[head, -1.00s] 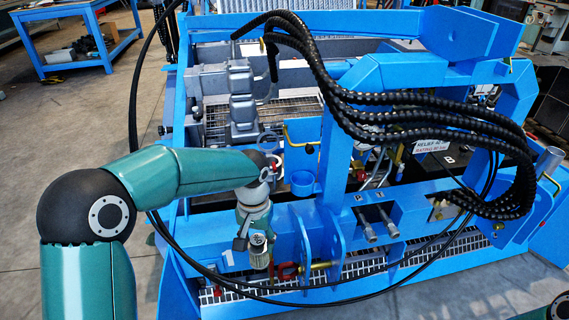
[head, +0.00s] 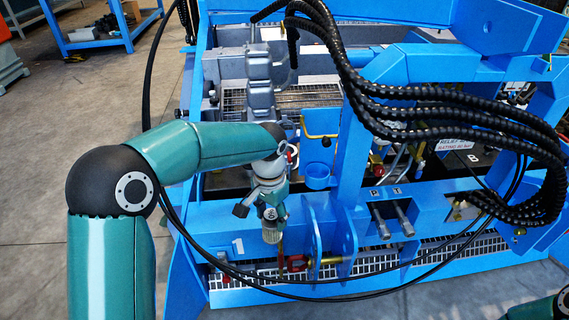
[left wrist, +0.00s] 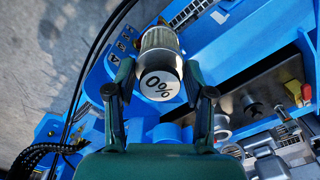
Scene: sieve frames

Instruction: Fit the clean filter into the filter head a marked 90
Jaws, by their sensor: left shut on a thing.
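My left gripper (head: 269,206) is shut on a filter (head: 271,232), a short metal cylinder with a mesh side. It holds the filter above the blue front beam of the machine. In the left wrist view the filter (left wrist: 158,85) sits between both fingers of the left gripper (left wrist: 160,92), its white end marked "0%" facing the camera. I cannot make out a filter head marked 90. A white sign (head: 455,143) at the right has small lettering that I cannot read surely.
A blue cup-like holder (head: 316,176) stands just right of my left wrist. Black ribbed hoses (head: 440,118) arch over the machine's right side. Blue upright plates (head: 345,232) and two metal fittings (head: 402,218) stand right of the filter. Thin black cables hang across the front.

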